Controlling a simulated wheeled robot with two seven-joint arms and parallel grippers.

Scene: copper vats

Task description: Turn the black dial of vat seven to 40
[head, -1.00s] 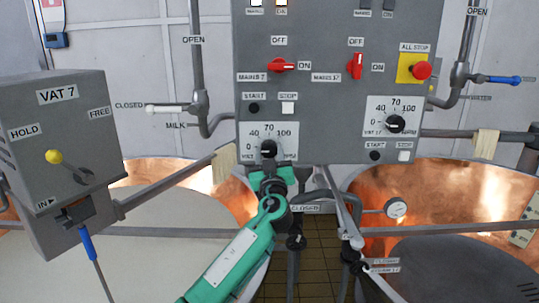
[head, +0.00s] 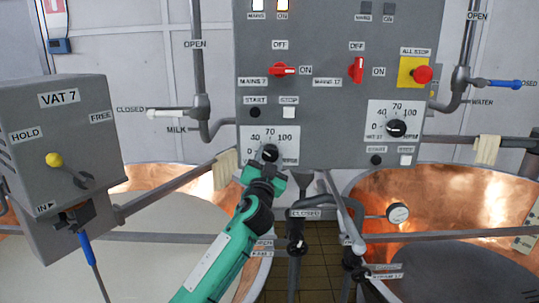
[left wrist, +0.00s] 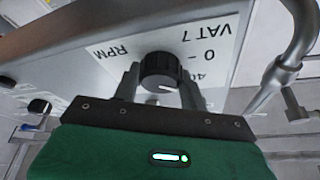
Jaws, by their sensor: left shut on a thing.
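The black dial (head: 270,153) of vat seven sits on its white scale plate (head: 285,136), low on the grey panel. My left gripper (head: 266,167) reaches up to it from below and is shut on it. In the left wrist view the dial (left wrist: 160,68) is between the two dark fingers. A white mark shows on the dial's lower right edge there, on the side of the 0 and 40 print. The plate (left wrist: 205,45) appears upside down and part of the scale is hidden, so the exact reading cannot be told. My right gripper is not in view.
The vat 17 dial (head: 396,128), red switches (head: 283,70) and the all-stop button (head: 422,74) share the panel. The VAT 7 box (head: 60,135) stands left. Copper vats (head: 450,205) and pipes lie below the panel on both sides.

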